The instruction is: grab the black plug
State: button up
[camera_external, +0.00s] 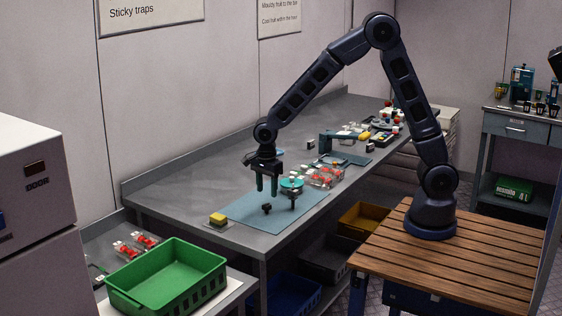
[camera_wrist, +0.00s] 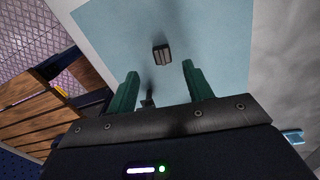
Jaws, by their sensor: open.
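The black plug (camera_external: 267,208) is a small dark block on the light blue mat (camera_external: 245,214). In the wrist view the plug (camera_wrist: 162,54) lies ahead of the fingertips, roughly between their lines, with a clear gap. My gripper (camera_external: 267,189) hangs above the mat with its fingers pointing down, close over the plug in the external view. In the wrist view the two green fingers of my gripper (camera_wrist: 160,72) are spread and nothing is between them.
A yellow block (camera_external: 217,218) lies at the mat's left end. A small stand (camera_external: 293,199) and a teal round dish (camera_external: 291,184) are right of my gripper. Red berry packs (camera_external: 326,176) sit further right. A green crate (camera_external: 168,279) stands at lower left.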

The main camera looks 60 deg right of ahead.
aim_at(267, 204)
jog(key=shift+w+d+f, duration=0.1)
jog(key=shift+w+f, duration=0.05)
jog(key=shift+f, duration=3.6)
jog(key=shift+c, duration=0.2)
jog(key=c, duration=1)
